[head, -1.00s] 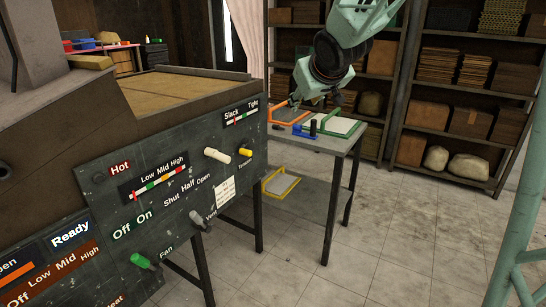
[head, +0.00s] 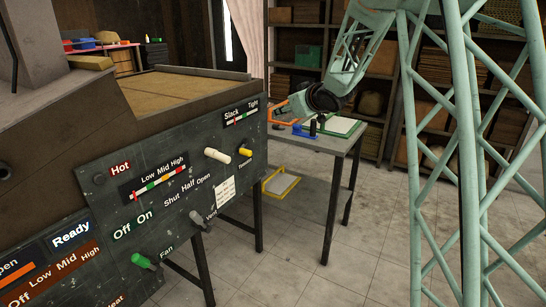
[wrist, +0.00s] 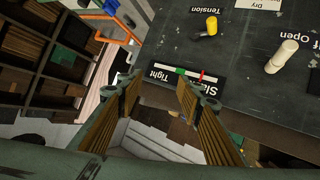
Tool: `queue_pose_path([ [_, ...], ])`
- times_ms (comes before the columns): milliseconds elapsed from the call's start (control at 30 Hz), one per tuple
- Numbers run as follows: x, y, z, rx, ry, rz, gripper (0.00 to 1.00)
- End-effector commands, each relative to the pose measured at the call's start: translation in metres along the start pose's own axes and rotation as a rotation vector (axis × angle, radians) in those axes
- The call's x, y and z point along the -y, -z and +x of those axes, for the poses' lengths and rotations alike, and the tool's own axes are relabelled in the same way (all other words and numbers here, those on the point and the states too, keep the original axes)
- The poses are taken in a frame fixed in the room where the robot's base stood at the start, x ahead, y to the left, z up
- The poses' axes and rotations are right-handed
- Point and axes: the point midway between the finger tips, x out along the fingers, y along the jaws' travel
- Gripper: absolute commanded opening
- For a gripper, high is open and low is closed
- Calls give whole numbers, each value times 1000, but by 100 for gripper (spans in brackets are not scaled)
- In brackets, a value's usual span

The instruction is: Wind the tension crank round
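The tension crank shows a yellow handle (head: 245,151) on the dark control panel (head: 110,205), at the panel's right end below the Slack–Tight gauge (head: 241,113). The gauge's red pointer stands toward the Slack side. The wrist view shows the yellow handle (wrist: 208,27) beside the "Tension" label and the gauge (wrist: 188,74) under it. My gripper (wrist: 160,90) is open and empty, its two ribbed fingers apart and clear of the crank. In the head view my gripper is over the side table, right of the panel, its fingers hard to make out.
A cream knob (head: 217,155) sits just left of the crank, and a green Fan handle (head: 143,261) is lower down. The small side table (head: 335,141) carries orange and green frames and a dark upright item. Shelves (head: 300,40) line the back. The front floor is clear.

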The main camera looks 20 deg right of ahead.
Motion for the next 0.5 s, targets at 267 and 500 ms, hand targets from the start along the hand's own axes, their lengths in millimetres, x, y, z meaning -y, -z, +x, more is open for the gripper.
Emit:
queue_pose_path([
  [267, 5, -22, 48, -65, 82, -6, 34],
  [500, 13, -44, 81, -120, 160, -4, 34],
])
